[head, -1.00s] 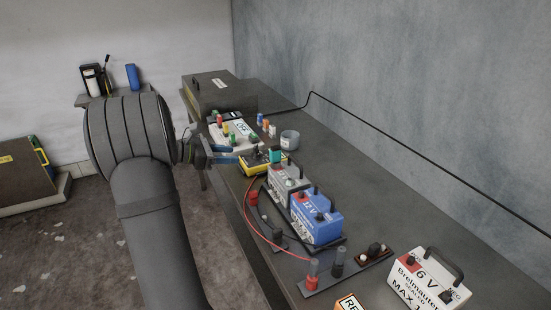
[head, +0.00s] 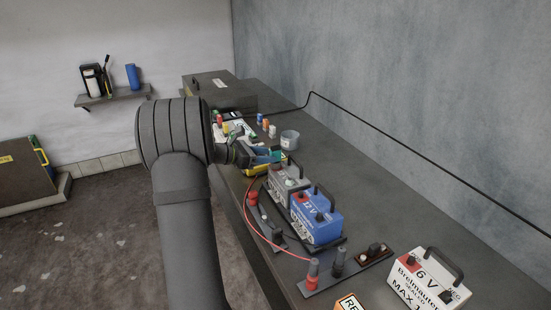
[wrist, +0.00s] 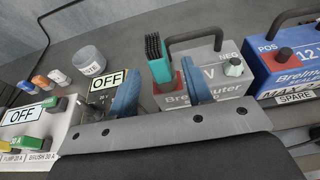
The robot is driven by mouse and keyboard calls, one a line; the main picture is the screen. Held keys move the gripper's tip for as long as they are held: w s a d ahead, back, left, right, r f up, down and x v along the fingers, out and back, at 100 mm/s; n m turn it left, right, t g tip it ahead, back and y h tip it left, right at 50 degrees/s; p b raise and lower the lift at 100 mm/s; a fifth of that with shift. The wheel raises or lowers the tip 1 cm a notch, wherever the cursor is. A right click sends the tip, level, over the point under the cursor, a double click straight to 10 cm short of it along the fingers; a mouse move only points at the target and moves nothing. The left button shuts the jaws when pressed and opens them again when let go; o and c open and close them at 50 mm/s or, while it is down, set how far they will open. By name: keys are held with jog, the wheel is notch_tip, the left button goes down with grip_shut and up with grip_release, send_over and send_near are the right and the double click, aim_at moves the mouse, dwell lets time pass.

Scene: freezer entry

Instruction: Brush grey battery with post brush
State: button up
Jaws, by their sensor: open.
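The post brush (wrist: 160,68), with a teal handle and black bristles pointing up, stands upright beside the grey battery in the wrist view.
A blue 12 V battery (head: 316,217) marked spare stands beside the grey one. A switch panel (wrist: 28,118) with an OFF sign and a grey cup (head: 289,140) are close by. A white 6 V battery (head: 426,281) stands nearer. A red cable (head: 262,237) loops along the bench edge.

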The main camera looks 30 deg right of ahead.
aim_at(275, 154)
jog(key=x, duration=0.4)
jog(key=shift+d, duration=0.2)
grip_shut()
jog(key=shift+r, duration=0.15)
notch_tip(275, 154, up, 4)
jog(key=shift+r, duration=0.1)
jog(key=s+d+r, duration=0.5)
jog(key=s+r, duration=0.5)
jog(key=shift+s+d+r, duration=0.15)
jog(key=shift+d+r, duration=0.05)
jog(key=shift+r, duration=0.05)
dwell(0.5)
